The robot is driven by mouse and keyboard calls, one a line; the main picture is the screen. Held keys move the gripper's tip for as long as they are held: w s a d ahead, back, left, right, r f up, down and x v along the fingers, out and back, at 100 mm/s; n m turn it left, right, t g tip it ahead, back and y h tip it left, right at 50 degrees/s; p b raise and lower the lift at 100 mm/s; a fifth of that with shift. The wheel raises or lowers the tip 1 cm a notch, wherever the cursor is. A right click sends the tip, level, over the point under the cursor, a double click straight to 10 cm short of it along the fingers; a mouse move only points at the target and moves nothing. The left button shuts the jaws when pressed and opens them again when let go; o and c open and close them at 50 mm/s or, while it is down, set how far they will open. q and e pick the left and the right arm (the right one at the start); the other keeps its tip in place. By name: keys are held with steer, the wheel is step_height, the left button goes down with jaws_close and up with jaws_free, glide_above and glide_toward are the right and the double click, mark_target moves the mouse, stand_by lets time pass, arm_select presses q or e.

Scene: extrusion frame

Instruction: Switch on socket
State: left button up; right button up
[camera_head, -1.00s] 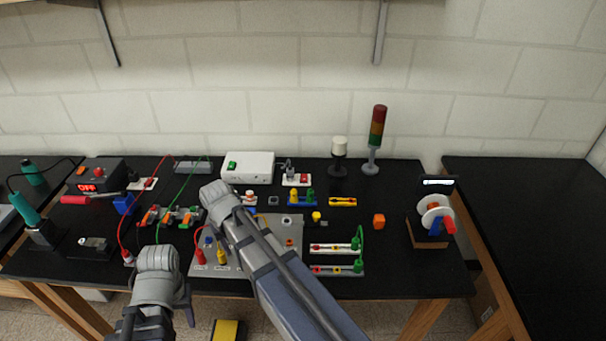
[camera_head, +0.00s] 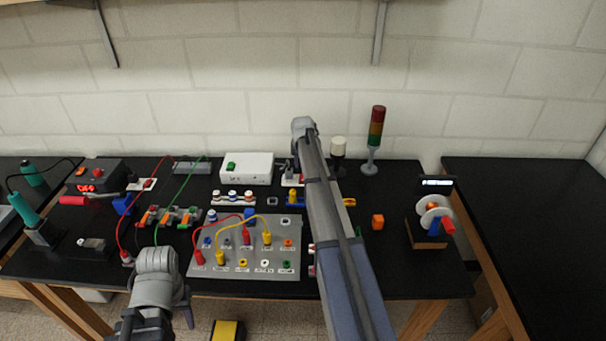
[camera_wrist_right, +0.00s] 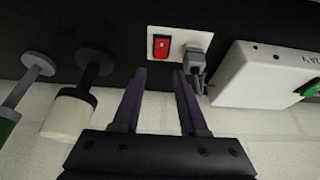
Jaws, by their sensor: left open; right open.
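The white socket plate (camera_head: 287,183) lies at the back of the bench behind the grey panel, partly hidden by my right arm in the head view. In the right wrist view the socket (camera_wrist_right: 152,34) shows a red rocker switch (camera_wrist_right: 161,47) and a grey plug (camera_wrist_right: 197,62) in its outlet.
A white box (camera_head: 247,167) with a green switch stands beside the socket. A white-capped lamp (camera_head: 339,150) and a signal tower (camera_head: 375,138) stand to its right. The grey panel (camera_head: 215,272) with red and yellow leads lies in front.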

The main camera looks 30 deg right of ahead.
steer(key=shift+f, duration=0.15)
steer(key=b+x, duration=0.7)
steer(key=shift+f, duration=0.3)
steer(key=shift+c, duration=0.3)
jaws_close()
